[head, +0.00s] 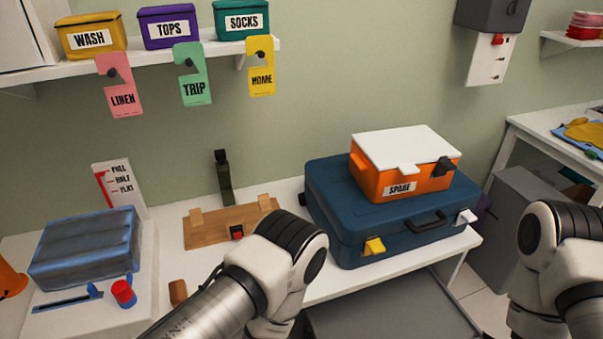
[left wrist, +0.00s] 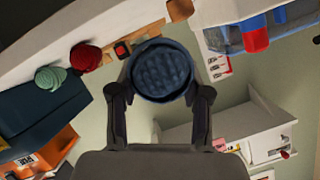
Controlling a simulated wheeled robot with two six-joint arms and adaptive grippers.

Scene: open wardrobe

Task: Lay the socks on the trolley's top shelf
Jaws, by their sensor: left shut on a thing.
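A dark blue knitted, rolled pair of socks (left wrist: 162,72) is between the fingers of my left gripper (left wrist: 161,85), which is shut on it. A green sock ball (left wrist: 50,78) and a red sock ball (left wrist: 86,57) lie on the white table near the blue suitcase in the left wrist view. In the head view my left forearm hides my left gripper and the sock balls. My right arm shows at the right edge, but its gripper is out of frame. I cannot make out the trolley for certain; a grey flat surface (head: 390,305) shows below the table front.
The blue suitcase (head: 335,215) carries an orange box (head: 375,184) with a white lid on the white table (head: 325,287). A wooden board (head: 205,222) and a strapped blue bundle (head: 85,250) are to the left. Labelled bins stand on a wall shelf (head: 140,58).

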